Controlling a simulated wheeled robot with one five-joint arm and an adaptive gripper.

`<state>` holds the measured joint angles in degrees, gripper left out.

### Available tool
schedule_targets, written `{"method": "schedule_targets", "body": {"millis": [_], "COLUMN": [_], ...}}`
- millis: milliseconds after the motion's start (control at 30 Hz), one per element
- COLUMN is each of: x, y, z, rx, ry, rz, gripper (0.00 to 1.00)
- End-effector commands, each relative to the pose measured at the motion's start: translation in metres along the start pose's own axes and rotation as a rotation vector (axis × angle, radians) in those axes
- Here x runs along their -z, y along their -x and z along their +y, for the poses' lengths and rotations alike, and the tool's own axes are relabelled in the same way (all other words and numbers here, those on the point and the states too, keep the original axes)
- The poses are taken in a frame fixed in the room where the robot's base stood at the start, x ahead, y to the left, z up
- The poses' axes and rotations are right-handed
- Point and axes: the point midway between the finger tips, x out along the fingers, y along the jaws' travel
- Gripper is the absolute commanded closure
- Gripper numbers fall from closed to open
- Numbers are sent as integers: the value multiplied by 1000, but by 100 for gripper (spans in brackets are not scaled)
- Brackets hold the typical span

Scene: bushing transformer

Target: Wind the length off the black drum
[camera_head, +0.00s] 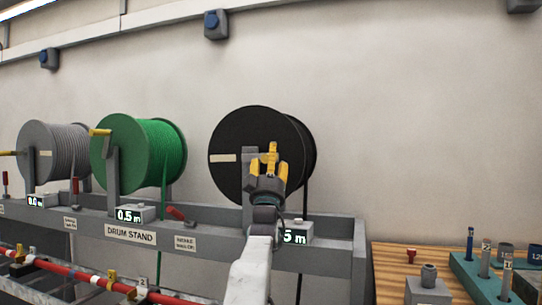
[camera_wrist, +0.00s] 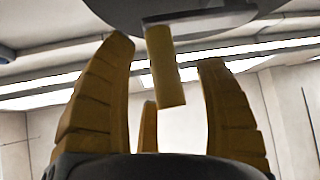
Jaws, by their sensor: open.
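The black drum (camera_head: 230,150) sits on the drum stand (camera_head: 205,252), right of the green and grey drums. Its dark round flange also seems to show at the top of the wrist view (camera_wrist: 110,12). A yellow crank handle (camera_wrist: 165,75) hangs there between my gripper's fingers (camera_wrist: 165,90), with gaps on both sides. My gripper (camera_head: 269,170) is open in front of the drum, around the handle but not closed on it. A black length (camera_head: 305,195) hangs from the drum's right side. The drum's counter (camera_head: 297,236) shows "5 m", its left part hidden by my arm.
The green drum (camera_head: 120,155) has a counter (camera_head: 131,214) reading 0.5 m; the grey drum (camera_head: 35,150) stands farther left. A red rail (camera_head: 75,276) crosses the lower left. A wooden bench (camera_head: 388,265) with small parts is at the right.

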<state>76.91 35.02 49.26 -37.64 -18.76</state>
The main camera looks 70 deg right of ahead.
Motion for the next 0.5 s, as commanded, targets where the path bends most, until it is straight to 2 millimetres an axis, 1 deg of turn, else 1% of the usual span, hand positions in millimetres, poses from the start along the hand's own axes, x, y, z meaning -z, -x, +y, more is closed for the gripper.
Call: {"method": "schedule_targets", "body": {"millis": [200, 500], "x": [0, 0], "y": [-7, -8], "z": [0, 0], "rx": [0, 0], "ry": [0, 0], "rz": [0, 0], "gripper": [36, 36]}}
